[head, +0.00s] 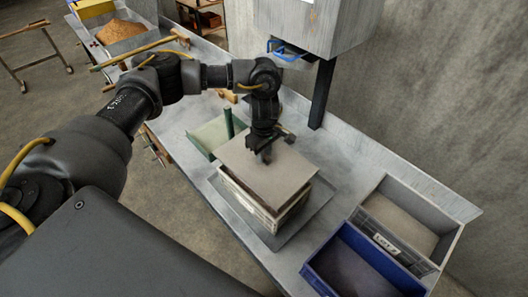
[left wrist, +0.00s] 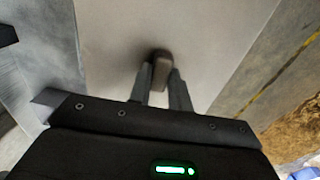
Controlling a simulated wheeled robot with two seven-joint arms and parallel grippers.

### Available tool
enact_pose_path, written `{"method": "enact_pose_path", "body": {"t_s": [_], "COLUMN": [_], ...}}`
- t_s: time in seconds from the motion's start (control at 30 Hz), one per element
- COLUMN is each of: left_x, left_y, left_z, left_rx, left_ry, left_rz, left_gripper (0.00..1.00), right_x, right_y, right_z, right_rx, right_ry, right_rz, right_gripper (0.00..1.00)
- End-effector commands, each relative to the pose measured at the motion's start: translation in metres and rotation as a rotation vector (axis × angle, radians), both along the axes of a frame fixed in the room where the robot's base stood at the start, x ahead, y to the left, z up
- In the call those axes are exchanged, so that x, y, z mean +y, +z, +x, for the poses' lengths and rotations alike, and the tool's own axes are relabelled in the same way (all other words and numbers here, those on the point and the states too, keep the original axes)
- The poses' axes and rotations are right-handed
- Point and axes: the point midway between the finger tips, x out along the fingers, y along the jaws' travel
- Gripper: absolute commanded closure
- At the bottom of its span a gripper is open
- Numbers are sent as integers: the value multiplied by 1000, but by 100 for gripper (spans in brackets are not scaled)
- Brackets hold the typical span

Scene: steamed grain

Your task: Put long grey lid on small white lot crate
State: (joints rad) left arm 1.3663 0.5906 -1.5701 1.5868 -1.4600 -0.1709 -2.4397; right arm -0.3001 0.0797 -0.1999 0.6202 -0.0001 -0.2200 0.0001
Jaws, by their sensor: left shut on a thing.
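The grey lid (head: 262,165) is a flat light-grey board with a small dark handle. My left gripper (head: 265,152) is shut on that handle from above. In the left wrist view the lid (left wrist: 115,45) fills the middle, and the handle (left wrist: 160,72) sits between the two fingers (left wrist: 159,85). The lid is over a whitish, box-like stack (head: 255,211) on a grey tray. I cannot tell whether the lid rests on it or hangs just above. A white-rimmed crate (head: 456,240) with a lot label (head: 386,244) stands at the right. My right gripper is not in view.
A blue crate (head: 312,270) stands beside the labelled crate. A green-and-white bin (head: 205,150) is behind the stack. A grey cabinet with a blue handle (head: 290,52) hangs above the bench (head: 345,150). A heap of brown grain (head: 120,31) lies at the far left end.

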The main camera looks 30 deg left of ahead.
Motion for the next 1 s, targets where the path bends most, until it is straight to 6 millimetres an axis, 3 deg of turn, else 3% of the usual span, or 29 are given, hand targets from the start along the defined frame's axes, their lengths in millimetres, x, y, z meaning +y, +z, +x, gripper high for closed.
{"method": "enact_pose_path", "body": {"t_s": [0.53,1.0], "left_x": [0,0], "left_y": [-59,-66], "left_z": [0,0], "left_rx": [-2,-2], "left_ry": [-1,0], "left_rz": [-1,-1], "left_gripper": [100,100], "right_x": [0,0], "right_y": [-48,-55], "right_z": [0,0], "right_rx": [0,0], "right_ry": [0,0], "right_rz": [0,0], "right_gripper": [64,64]}}
